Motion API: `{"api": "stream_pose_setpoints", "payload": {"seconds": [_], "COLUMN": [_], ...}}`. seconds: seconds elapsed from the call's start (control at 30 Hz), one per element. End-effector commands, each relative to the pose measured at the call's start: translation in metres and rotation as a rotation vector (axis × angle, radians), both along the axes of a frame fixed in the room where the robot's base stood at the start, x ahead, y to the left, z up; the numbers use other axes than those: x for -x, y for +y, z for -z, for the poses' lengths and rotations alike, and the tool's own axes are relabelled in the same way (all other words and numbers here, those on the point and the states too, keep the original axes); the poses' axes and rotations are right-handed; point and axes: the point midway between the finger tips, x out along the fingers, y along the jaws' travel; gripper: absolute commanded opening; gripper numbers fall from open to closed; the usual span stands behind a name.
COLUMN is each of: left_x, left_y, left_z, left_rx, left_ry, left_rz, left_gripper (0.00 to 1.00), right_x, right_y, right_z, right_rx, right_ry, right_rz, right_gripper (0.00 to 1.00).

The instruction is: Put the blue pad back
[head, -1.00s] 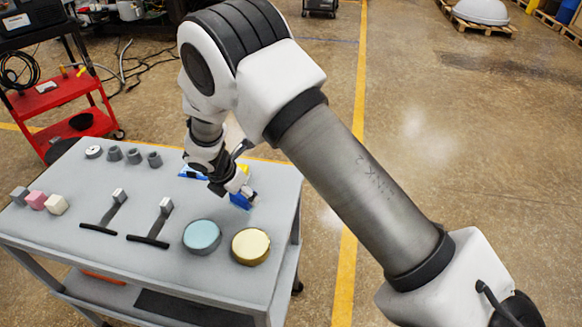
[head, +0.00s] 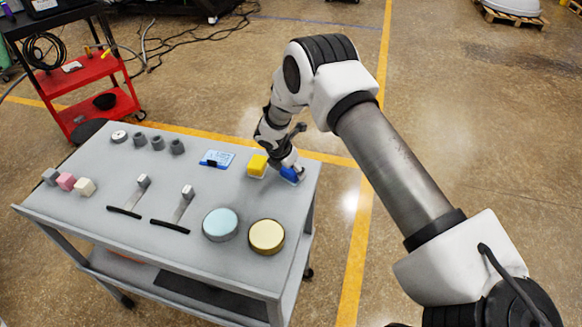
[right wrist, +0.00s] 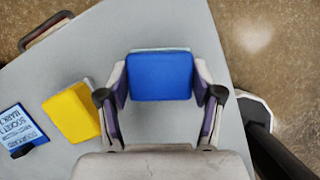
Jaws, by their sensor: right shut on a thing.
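The blue pad (head: 291,175) is at the far right corner of the grey table, right of a yellow block (head: 257,166). In the right wrist view the pad (right wrist: 160,76) sits between the two fingers. My right gripper (head: 291,168) is shut on it, with one finger at each side (right wrist: 160,95). The frames do not clearly show whether the pad touches the tabletop. My left gripper is not in view.
On the table (head: 90,226) are a blue-white card (head: 216,159), a light blue disc (head: 221,224), a gold disc (head: 267,236), two black-handled tools, small cubes and grey rings. A red cart (head: 88,95) stands behind left.

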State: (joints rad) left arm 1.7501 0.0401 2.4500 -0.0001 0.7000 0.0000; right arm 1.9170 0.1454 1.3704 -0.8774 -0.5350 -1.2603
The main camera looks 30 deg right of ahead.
Motion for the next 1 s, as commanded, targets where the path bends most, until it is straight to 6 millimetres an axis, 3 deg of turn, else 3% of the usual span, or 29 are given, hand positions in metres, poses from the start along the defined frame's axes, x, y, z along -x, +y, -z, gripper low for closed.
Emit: {"api": "stream_pose_setpoints", "payload": {"seconds": [0.03,0.07,0.1,0.13,0.57,1.0], "left_x": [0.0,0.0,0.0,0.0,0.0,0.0], "left_y": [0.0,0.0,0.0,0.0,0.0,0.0], "left_z": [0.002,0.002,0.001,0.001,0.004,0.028], "left_rx": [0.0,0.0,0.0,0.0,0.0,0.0], "left_ry": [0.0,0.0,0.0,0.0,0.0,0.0], "left_rz": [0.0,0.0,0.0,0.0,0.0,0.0], "left_gripper": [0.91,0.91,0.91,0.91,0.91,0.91], "right_x": [0.0,0.0,0.0,0.0,0.0,0.012], "right_y": [0.0,0.0,0.0,0.0,0.003,0.04], "right_z": [0.003,0.002,0.002,0.002,-0.007,-0.099], "right_rx": [0.0,0.0,0.0,0.0,-0.001,0.001], "right_ry": [0.0,0.0,0.0,0.0,-0.002,-0.004], "right_rz": [0.0,0.0,0.0,0.0,-0.001,0.0], "right_gripper": [0.18,0.73,0.87,0.91,0.91,0.91]}}
